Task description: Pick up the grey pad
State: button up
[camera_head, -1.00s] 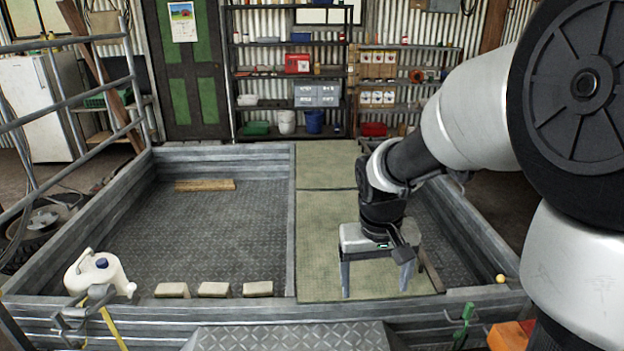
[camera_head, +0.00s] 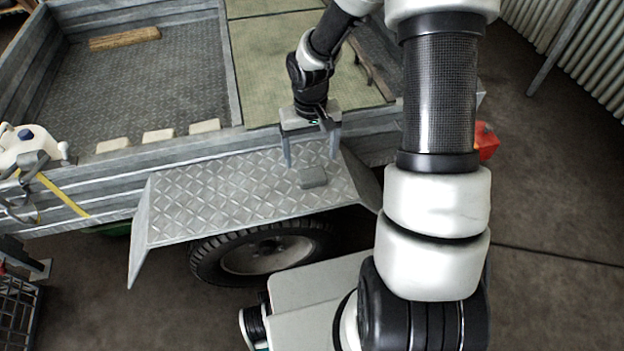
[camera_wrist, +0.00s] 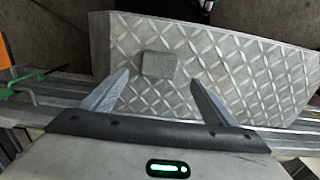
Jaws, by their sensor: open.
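The grey pad (camera_head: 313,177) is a small block lying on the diamond-plate mudguard (camera_head: 200,195) over the trailer wheel. My gripper (camera_head: 312,162) is open, with its two fingers pointing down above the mudguard, just behind the pad in the head view. In the wrist view the pad (camera_wrist: 159,64) lies ahead of and between the spread fingertips of my gripper (camera_wrist: 159,78). Nothing is between the fingers, and the pad is apart from them.
The trailer side wall (camera_head: 120,183) rises behind the mudguard. Several pale blocks (camera_head: 158,136) stand along it inside the bed. A white jug (camera_head: 28,146) with a yellow strap is at the left. A wheel (camera_head: 262,252) is below the mudguard, and a red object (camera_head: 486,141) is at the right.

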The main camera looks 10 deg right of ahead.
aim_at(312, 174)
jog(key=shift+s+d+f+b, duration=0.1)
jog(key=shift+f+b, duration=0.4)
jog(key=shift+f, duration=1.1)
jog(key=shift+s+d+f+b, duration=0.1)
jog(key=shift+f+b, duration=0.4)
jog(key=shift+f, duration=1.05)
jog(key=shift+r, duration=0.1)
jog(key=c, duration=1.2)
notch_tip(312, 174, up, 10)
jog(key=p, duration=0.3)
